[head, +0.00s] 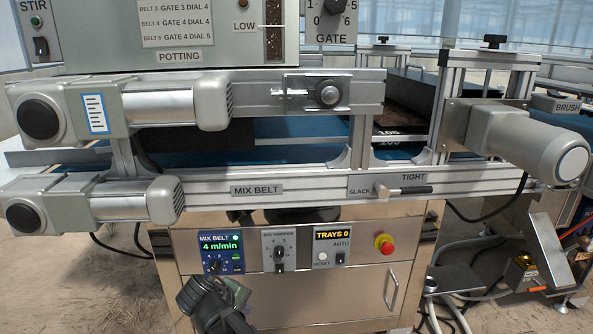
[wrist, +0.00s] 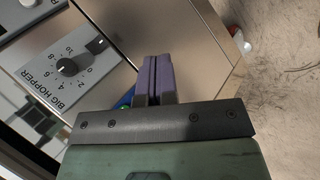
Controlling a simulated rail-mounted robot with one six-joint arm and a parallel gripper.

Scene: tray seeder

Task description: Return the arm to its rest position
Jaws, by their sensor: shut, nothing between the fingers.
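My gripper (wrist: 154,65) shows in the wrist view with its two purple fingers together and nothing between them. The fingers point over the steel cabinet front, beside the control panel, and touch nothing that I can make out. In the head view, my dark wrist (head: 207,300) is low in front of the cabinet, just below the mix belt panel (head: 221,252). A green part of my gripper shows behind it there, but the fingertips are hidden. The big hopper dial (wrist: 68,67) is left of the fingers in the wrist view.
The cabinet carries the big hopper panel (head: 280,250), the trays display (head: 331,235) and a red stop button (head: 384,243). The mix belt rail (head: 300,186) and motors (head: 130,203) jut out above my wrist. Bare floor (wrist: 285,100) lies right of the cabinet in the wrist view.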

